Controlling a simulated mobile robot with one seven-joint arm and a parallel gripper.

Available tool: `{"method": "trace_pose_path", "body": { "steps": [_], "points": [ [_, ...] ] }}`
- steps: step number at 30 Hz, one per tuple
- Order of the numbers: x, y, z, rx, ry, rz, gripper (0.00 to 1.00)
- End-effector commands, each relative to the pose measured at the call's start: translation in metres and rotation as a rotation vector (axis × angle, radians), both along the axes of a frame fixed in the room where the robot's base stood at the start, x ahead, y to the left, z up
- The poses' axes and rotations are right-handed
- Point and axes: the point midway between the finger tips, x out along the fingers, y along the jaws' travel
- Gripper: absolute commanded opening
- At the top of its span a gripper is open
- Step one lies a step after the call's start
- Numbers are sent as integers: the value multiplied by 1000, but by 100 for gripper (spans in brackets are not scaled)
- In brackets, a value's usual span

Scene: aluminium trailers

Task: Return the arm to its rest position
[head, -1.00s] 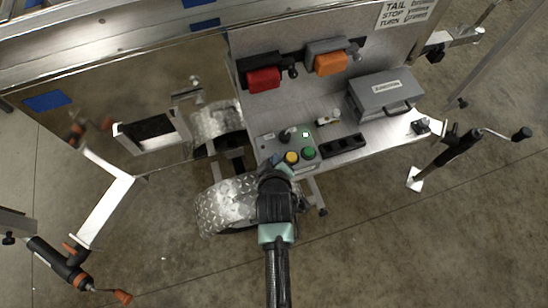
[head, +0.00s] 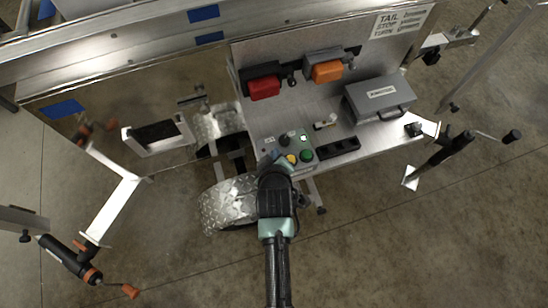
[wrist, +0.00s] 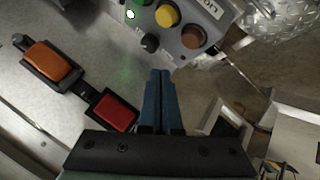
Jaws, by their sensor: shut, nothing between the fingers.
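My gripper (wrist: 160,75) is shut and empty, its two blue fingers side by side in the wrist view. In the head view the gripper (head: 280,160) is over the front edge of the grey control box (head: 272,147), and my arm reaches up from the bottom edge. The box carries a green button (head: 306,155), a yellow button (head: 291,158) and a black knob (head: 283,139). The wrist view shows the box (wrist: 228,18) at the top, beyond the fingertips, with a reddish-brown button (wrist: 194,37). In the head view my gripper hides part of the box.
A red lamp (head: 264,87) and an orange lamp (head: 327,70) sit on the trailer panel. A grey case (head: 380,98) stands on the shelf at right. A diamond-plate fender (head: 228,203) lies left of my arm. Open concrete floor spreads at lower right.

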Motion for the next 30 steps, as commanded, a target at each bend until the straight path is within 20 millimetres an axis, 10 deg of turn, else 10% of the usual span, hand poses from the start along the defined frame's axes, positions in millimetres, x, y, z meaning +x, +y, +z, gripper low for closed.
{"method": "trace_pose_path", "body": {
  "steps": [23, 30],
  "points": [
    [4, 1, 19, 4, -11, -2, 0],
    [64, 12, 123, 112, -231, -63, 0]
  ]
}}
